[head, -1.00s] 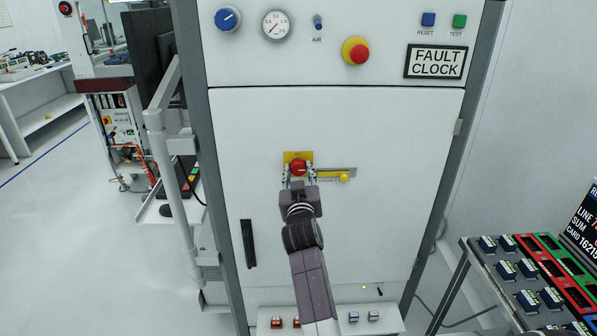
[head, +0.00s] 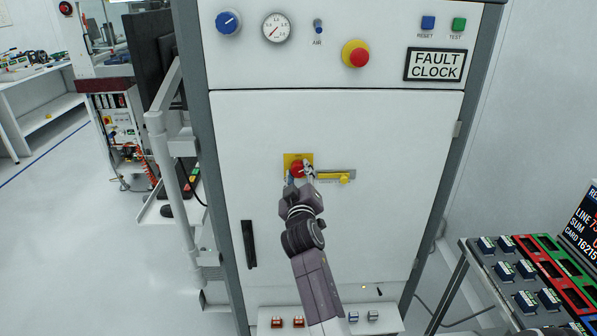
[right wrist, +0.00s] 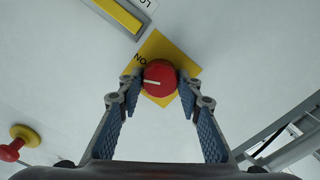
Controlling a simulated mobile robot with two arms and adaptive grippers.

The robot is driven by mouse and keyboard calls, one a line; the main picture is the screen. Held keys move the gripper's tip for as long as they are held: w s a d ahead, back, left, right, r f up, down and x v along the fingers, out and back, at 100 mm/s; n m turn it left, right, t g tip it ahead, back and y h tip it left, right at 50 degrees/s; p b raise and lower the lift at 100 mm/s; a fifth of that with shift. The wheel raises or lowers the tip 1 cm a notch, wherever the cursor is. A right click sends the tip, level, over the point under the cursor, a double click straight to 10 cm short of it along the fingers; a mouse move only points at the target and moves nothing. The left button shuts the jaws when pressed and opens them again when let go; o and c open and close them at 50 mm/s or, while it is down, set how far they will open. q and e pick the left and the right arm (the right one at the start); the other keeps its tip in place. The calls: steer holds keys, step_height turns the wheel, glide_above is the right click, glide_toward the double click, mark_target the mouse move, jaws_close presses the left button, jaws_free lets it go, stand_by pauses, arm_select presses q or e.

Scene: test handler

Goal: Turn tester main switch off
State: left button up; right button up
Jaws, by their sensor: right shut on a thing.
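The tester's main switch is a red round knob (head: 297,169) on a yellow square plate (head: 290,158), in the middle of the white cabinet door. In the right wrist view the knob (right wrist: 160,72) has a white mark pointing left in the picture. The word ON stands on the yellow plate (right wrist: 158,45) beside it. My right gripper (head: 300,174) is shut on the knob, one finger on each side, and turned at an angle. Its fingers (right wrist: 160,84) cover little of the knob in the wrist view. My left gripper is not in view.
A red emergency button (head: 356,54) and a blue knob (head: 228,21) are on the panel above. A black door handle (head: 249,243) is lower left. A card tray (head: 487,265) stands at right.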

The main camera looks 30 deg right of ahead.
steer(key=n, duration=0.2)
steer(key=shift+n+p, duration=0.35)
steer(key=shift+n, duration=0.05)
steer(key=n+p, duration=0.1)
steer(key=n, duration=0.2)
steer(key=shift+d+n, duration=0.1)
steer(key=shift+n, duration=0.2)
steer(key=n+p, duration=0.2)
steer(key=n, duration=0.4)
steer(key=shift+r, duration=0.1)
steer(key=o, duration=1.2)
steer(key=shift+d, duration=0.15)
steer(key=shift+c, duration=0.2)
